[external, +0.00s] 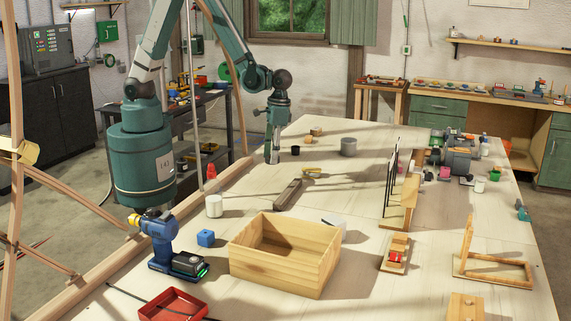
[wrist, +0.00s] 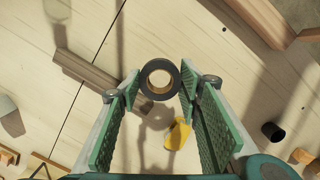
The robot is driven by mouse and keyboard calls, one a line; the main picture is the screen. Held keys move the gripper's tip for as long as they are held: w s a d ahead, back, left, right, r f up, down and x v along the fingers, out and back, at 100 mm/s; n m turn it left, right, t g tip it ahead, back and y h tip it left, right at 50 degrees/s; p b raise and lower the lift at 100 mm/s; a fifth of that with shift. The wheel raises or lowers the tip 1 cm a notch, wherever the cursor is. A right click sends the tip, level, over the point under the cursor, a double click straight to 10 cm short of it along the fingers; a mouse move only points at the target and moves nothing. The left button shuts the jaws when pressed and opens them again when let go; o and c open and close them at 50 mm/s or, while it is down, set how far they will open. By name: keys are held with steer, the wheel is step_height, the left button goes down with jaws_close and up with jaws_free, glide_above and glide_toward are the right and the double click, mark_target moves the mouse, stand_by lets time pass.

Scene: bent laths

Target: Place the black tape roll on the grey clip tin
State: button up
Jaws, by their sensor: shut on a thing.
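The black tape roll (wrist: 146,76), a dark ring with a tan core, is between my fingertips in the wrist view. My gripper (wrist: 160,84) is shut on its sides, with the ring's opening facing the camera. In the external view my gripper (external: 272,157) points down over the table's left part; the roll is hard to make out there. It appears to be held above the tabletop. The grey clip tin (external: 348,146), a short grey cylinder, stands on the table to the right of my gripper, apart from it. I cannot make out the tin in the wrist view.
A small black cup (external: 295,150) and wooden blocks (external: 316,131) stand near my gripper. A yellow-handled tool (external: 312,171) and a brown lath (external: 288,194) lie in front of the tin. A wooden box (external: 285,255) is nearer. A black rack (external: 391,180) stands to the right.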

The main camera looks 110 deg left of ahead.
steer(key=w+a+r+n+t+b, duration=0.1)
steer(key=w+a+n+b, duration=0.1)
steer(key=w+a+n, duration=0.55)
steer(key=w+a+r+n+b, duration=0.1)
steer(key=w+a+r+n, duration=0.1)
steer(key=w+a, duration=0.9)
steer(key=w+a+r+n+b, duration=0.1)
steer(key=a+n, duration=0.3)
steer(key=a, duration=1)
steer(key=a+r+n+t+b, duration=0.1)
steer(key=a+r+n+b, duration=0.1)
steer(key=a, duration=1.1)
steer(key=shift+w+a+r+n, duration=0.35)
steer(key=shift+r+n, duration=0.55)
steer(key=shift+n, duration=0.15)
glide_above(349, 140)
steer(key=shift+s+a+f, duration=0.1)
steer(key=shift+f, duration=1.5)
steer(key=shift+a+f, duration=0.1)
steer(key=shift+f, duration=1.45)
steer(key=shift+f, duration=0.15)
steer(key=shift+f, duration=1.7)
